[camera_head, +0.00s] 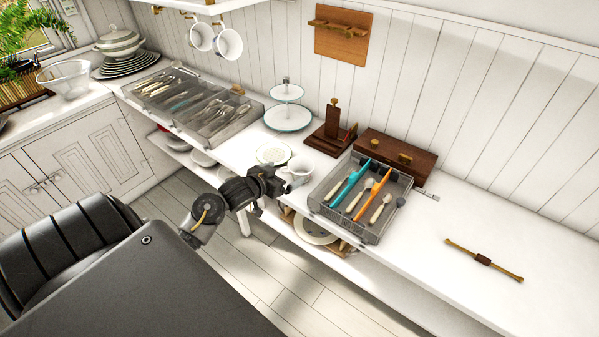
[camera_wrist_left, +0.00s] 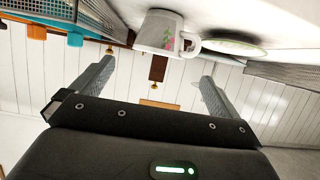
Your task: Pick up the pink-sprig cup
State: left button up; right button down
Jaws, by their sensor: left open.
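The pink-sprig cup (camera_head: 300,169) is white and stands on the white counter, just left of a wire cutlery basket. In the left wrist view, which is upside down, the cup (camera_wrist_left: 160,31) shows a pink and green sprig, with its handle to the right. My left gripper (camera_head: 279,180) is at the counter's front edge, close to the cup on its near left side. In the wrist view its two fingers (camera_wrist_left: 157,72) are spread apart with nothing between them, and the cup lies beyond the fingertips. My right gripper is not in view.
The cutlery basket (camera_head: 335,209) stands right of the cup. A plate (camera_head: 273,153) lies behind it to the left, with a tiered stand (camera_head: 288,118) farther back. A wooden stand (camera_head: 331,133) and wooden box (camera_head: 397,157) are by the wall. The right counter is mostly clear.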

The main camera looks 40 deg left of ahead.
pick_arm(q)
send_near(307, 162)
jog(key=shift+w+f, duration=0.2)
jog(key=shift+f, duration=0.15)
jog(key=shift+w, duration=0.25)
jog(key=p+x, duration=0.1)
jog(key=x, duration=0.3)
jog(key=shift+w+d+f, duration=0.1)
jog(key=shift+w, duration=0.25)
jog(key=c, duration=0.9)
jog(key=shift+c, duration=0.5)
